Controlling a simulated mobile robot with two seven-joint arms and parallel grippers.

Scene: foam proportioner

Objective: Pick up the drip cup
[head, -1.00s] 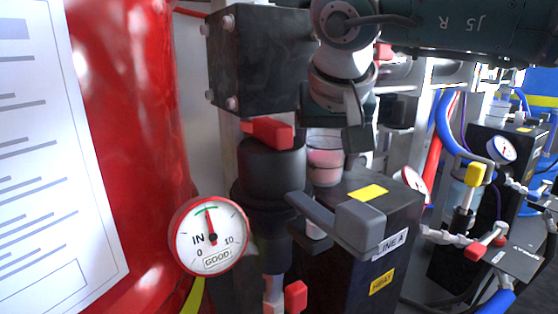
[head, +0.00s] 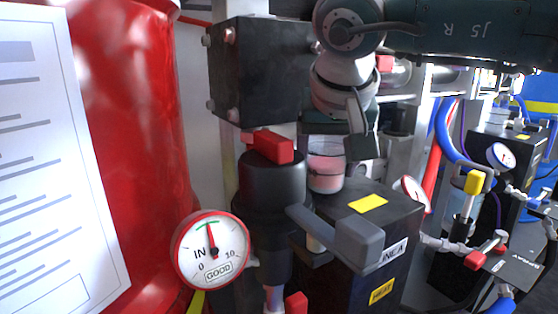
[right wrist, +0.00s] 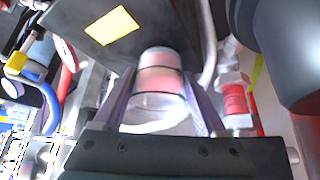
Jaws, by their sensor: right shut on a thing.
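The drip cup (head: 326,176) is a small clear cup with pink contents. It stands upright at the back of the top of a black box (head: 400,214), beside a black cylinder. My right gripper (head: 336,150) comes down over the cup from above and is shut on it. In the right wrist view the cup (right wrist: 160,82) sits between the two fingers (right wrist: 160,100), its banded end pointing away. The cup appears still on or very close to the box top; any gap beneath it cannot be told. My left gripper is not in view.
A grey handle (head: 345,236) sticks out in front of the cup. The black cylinder with a red lever (head: 272,146) stands close on the left, below a bolted black block (head: 260,70). A round gauge (head: 211,250) and a red tank (head: 130,140) are further left.

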